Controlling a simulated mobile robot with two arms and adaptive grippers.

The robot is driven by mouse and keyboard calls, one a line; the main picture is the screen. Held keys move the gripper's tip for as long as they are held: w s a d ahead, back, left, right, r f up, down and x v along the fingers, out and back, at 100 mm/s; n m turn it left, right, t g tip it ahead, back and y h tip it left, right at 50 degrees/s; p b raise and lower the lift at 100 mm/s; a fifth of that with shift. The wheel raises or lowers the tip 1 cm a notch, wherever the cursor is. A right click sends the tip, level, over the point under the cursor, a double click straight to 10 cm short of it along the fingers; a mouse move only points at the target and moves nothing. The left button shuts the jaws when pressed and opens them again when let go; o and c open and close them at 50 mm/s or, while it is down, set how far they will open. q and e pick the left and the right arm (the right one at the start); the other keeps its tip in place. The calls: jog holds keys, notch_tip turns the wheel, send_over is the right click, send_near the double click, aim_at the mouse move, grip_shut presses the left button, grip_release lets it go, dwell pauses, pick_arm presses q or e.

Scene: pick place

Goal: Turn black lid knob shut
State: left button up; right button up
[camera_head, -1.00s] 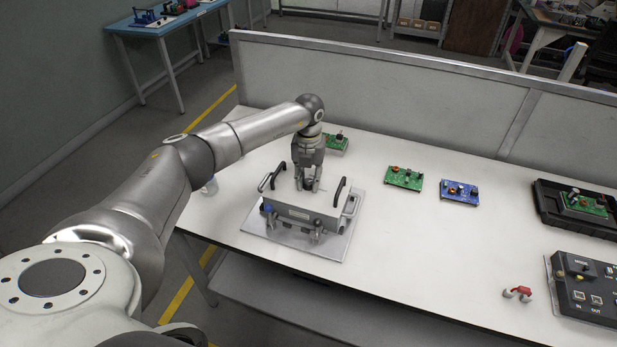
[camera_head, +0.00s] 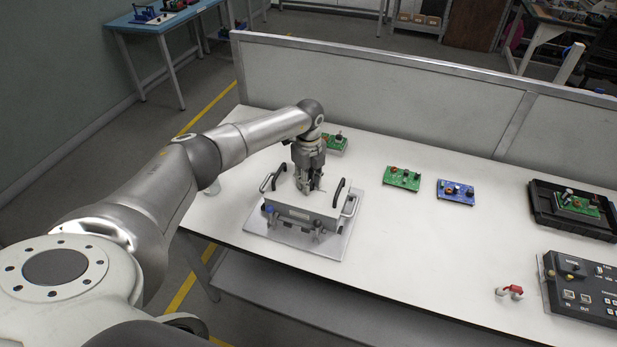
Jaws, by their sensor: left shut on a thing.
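A grey metal box (camera_head: 300,217) with a flat lid (camera_head: 325,208) stands on a metal base plate (camera_head: 270,240) at the left of the white table. The lid has black handles (camera_head: 341,187) at its sides, and silver handles and latches show on the box. My left gripper (camera_head: 308,190) points straight down over the middle of the lid. It is shut at the spot where the black lid knob sits; its fingers hide most of the knob. My right gripper is not in view.
A green board (camera_head: 402,178) and a blue board (camera_head: 456,192) lie right of the box. Another green board (camera_head: 336,143) lies behind my gripper. A black tray (camera_head: 540,217), a control panel (camera_head: 590,290) and a small red-handled part (camera_head: 510,291) are at the right. The table's middle is clear.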

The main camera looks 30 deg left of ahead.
pick_arm(q)
jog(key=shift+n, duration=0.6)
jog(key=o, duration=1.1)
jog(key=shift+r, duration=0.1)
notch_tip(320, 180, up, 12)
jog(key=shift+f, duration=0.1)
